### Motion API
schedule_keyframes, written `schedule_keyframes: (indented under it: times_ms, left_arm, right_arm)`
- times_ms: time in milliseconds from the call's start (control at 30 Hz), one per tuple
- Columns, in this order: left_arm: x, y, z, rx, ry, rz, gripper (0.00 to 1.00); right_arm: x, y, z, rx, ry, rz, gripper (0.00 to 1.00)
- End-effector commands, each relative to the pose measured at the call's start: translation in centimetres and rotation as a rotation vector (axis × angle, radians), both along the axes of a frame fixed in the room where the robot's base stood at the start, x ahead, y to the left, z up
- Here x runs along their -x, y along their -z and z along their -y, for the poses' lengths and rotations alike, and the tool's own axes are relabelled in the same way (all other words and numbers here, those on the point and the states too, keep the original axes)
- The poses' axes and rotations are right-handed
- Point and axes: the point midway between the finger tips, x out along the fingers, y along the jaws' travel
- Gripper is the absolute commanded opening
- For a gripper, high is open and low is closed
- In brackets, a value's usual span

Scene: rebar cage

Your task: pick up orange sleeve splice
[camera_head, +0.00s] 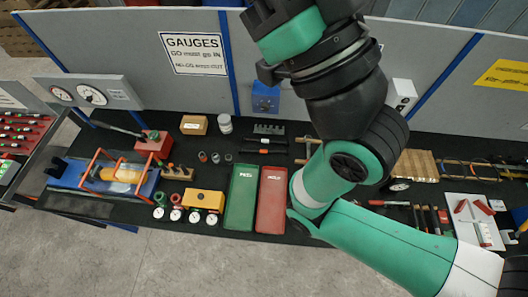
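I cannot tell for sure which item is the orange sleeve splice. A short dark bar with an orange-red band (264,141) lies on the black table top behind the green and red trays. A larger orange-yellow cylinder (122,175) sits in a blue holder with orange bars (88,174) at the left end. One of my green and black arms comes in from the lower right and rises across the middle to the top edge, hiding part of the table. No gripper fingertips show, and my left arm is not seen.
The green tray (241,198) and red tray (272,200) lie at the front edge beside several dial gauges and a yellow block (204,199). A red box (153,143) and cardboard box (194,125) stand behind. Tools and a white board (474,222) are at right; a panel backs the table.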

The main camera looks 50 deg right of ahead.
Motion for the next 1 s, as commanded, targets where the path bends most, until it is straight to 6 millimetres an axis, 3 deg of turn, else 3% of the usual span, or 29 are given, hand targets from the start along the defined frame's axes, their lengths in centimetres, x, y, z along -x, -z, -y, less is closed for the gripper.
schedule_keyframes:
  times_ms: [367, 433, 667, 1000]
  left_arm:
    - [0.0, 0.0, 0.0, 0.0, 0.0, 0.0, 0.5]
    - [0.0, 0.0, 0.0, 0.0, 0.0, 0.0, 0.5]
    - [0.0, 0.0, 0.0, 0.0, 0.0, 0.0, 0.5]
    - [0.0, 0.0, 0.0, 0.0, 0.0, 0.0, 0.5]
  right_arm:
    - [0.0, 0.0, 0.0, 0.0, 0.0, 0.0, 0.5]
    - [0.0, 0.0, 0.0, 0.0, 0.0, 0.0, 0.57]
    - [0.0, 0.0, 0.0, 0.0, 0.0, 0.0, 0.99]
    - [-0.08, 0.07, 0.04, -0.044, -0.045, -0.007, 1.0]
